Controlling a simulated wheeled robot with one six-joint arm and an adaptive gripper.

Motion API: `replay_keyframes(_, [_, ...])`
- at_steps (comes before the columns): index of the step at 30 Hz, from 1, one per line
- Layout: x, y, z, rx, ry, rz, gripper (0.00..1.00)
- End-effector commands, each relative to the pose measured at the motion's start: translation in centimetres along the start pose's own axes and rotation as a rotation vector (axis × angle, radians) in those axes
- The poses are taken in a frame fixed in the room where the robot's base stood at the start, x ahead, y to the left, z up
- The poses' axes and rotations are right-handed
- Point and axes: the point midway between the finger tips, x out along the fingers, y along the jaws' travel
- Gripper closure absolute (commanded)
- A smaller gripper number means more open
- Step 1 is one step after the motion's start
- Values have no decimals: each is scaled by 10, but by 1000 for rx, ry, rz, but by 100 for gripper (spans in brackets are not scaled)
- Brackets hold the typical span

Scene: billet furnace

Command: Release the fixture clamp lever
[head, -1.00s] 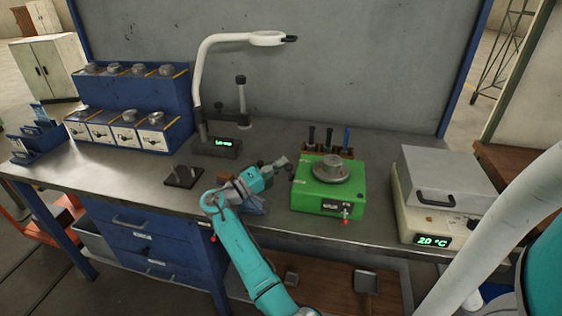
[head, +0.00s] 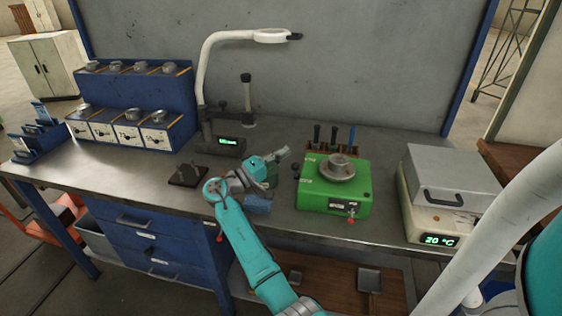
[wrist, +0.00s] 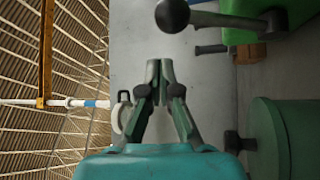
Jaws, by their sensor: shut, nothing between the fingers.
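The green fixture box (head: 334,200) stands on the bench with a round grey part (head: 340,165) on top. A dark knob (head: 295,166) shows at its left side. In the wrist view, a lever with a black ball knob (wrist: 172,15) and a grey bar crosses the top, beside the green box (wrist: 262,12). My gripper (head: 284,153) is just left of the box, above the bench. In the wrist view my gripper (wrist: 160,64) has its fingertips together and holds nothing. The fingertips are apart from the ball knob. Whether the lever is clamped cannot be told.
Several tools stand in a rack (head: 331,150) behind the box. A hotplate-like unit (head: 440,218) reading 20 °C is at right. A blue block (head: 257,204) is below my gripper. A green cylindrical shape (wrist: 285,135) fills the wrist view's lower right.

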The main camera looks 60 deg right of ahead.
Motion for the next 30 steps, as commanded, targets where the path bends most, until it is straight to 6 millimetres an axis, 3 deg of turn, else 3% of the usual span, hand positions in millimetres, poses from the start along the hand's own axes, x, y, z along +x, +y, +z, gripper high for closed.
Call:
replay_keyframes(1, [1,2,-4,1,1,-1,100])
replay_keyframes(9, [-52,-12,-5,-1,4,-1,100])
replay_keyframes(15, [-81,-19,-6,0,3,0,100])
replay_keyframes(21, [-94,-22,-5,2,2,0,100])
replay_keyframes(30, [-95,-22,-5,2,1,0,100])
